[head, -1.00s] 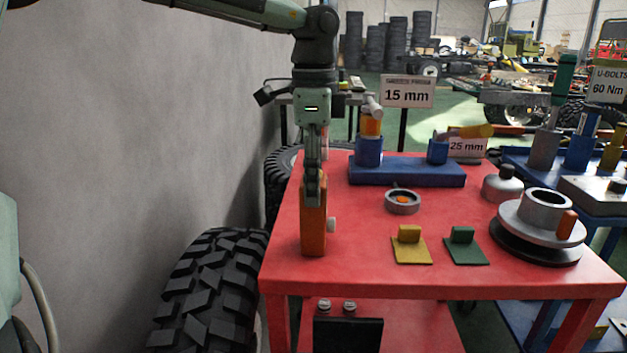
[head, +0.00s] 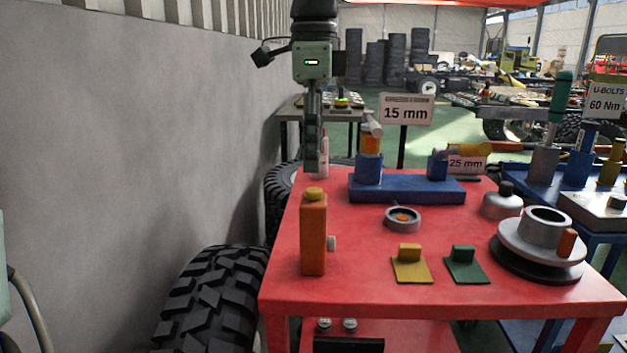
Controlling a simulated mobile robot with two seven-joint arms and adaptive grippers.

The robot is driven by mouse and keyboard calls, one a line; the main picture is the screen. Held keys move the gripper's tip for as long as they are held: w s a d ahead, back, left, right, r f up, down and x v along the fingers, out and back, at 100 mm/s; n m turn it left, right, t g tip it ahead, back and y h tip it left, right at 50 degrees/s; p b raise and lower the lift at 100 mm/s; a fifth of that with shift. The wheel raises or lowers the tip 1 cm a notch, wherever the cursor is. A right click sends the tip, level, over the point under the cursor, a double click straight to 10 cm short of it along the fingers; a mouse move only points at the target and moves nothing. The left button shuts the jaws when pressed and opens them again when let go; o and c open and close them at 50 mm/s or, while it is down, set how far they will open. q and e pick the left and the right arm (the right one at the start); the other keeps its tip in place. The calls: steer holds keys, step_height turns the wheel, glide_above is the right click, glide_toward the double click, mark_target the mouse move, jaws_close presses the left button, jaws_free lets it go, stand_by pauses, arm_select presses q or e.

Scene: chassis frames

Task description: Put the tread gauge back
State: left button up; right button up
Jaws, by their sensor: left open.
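An orange upright block (head: 313,240) with a yellow cap and a small pale knob on its right side stands on the left of the red table (head: 420,287). It looks like the tread gauge, but I cannot be sure. My left gripper (head: 314,166) is open, empty and seen edge-on, above and apart from the block's cap. A blue stand (head: 407,188) with two holders is at the table's back. My right gripper is out of view.
A 15 mm sign (head: 407,110) stands behind the stand. A grey ring (head: 403,219), yellow plate (head: 411,267), green plate (head: 465,267) and hub (head: 541,232) occupy the table. A tyre (head: 215,300) and wall flank the left. Table space right of the block is clear.

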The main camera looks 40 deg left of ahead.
arm_select(q)
steer(key=shift+r, duration=1.75)
